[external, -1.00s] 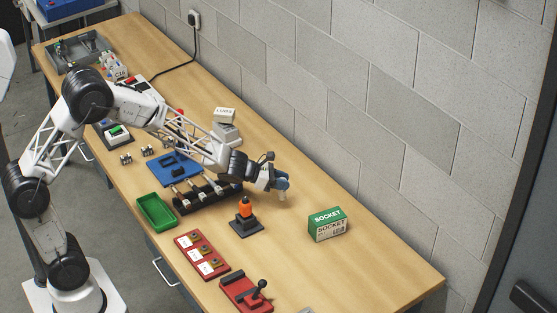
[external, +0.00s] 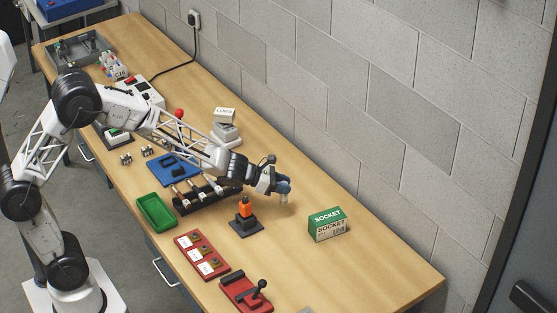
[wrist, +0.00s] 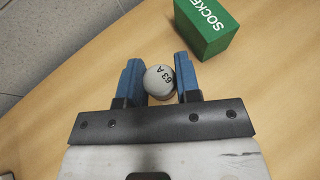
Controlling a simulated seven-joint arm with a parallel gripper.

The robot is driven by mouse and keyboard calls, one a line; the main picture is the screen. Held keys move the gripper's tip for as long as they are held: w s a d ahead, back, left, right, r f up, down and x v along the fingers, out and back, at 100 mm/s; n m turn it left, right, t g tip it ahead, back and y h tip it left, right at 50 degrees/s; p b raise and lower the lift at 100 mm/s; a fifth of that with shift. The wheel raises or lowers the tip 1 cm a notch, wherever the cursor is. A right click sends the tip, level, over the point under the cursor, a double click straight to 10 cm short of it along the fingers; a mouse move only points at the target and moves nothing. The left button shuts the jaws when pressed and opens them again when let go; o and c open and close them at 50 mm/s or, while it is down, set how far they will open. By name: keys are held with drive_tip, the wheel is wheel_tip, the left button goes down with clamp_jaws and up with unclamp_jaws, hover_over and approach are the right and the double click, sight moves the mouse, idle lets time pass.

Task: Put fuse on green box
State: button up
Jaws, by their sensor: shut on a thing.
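My gripper (wrist: 160,77) is shut on a pale grey fuse, seen end-on as a round cap marked "63 A" (wrist: 159,81), between its two blue fingers. In the external view, my gripper (external: 284,190) is above the table, left of and behind the green box. The green box (external: 327,218), printed "SOCKET", stands on the table with a green top and a paler lower part. In the wrist view, the green box (wrist: 210,28) is just beyond the right finger, apart from the fuse.
An orange-topped device (external: 246,210) on a dark base stands left of the green box. An open green tray (external: 157,211), a black rack (external: 207,197) of pale cylinders and red panels (external: 201,255) lie nearby. The table between my gripper and the block wall is clear.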

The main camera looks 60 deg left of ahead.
drive_tip(key=s+d+r, duration=0.5)
drive_tip(key=s+d, duration=0.2)
drive_tip(key=d, duration=0.2)
drive_tip(key=shift+r, duration=0.2)
drive_tip(key=shift+w, duration=0.1)
hover_over(328, 216)
drive_tip(key=shift+f, duration=0.8)
idle(0.3)
drive_tip(key=shift+f, duration=1.7)
drive_tip(key=shift+f, duration=0.15)
drive_tip(key=o, duration=1)
drive_tip(key=shift+c, duration=0.2)
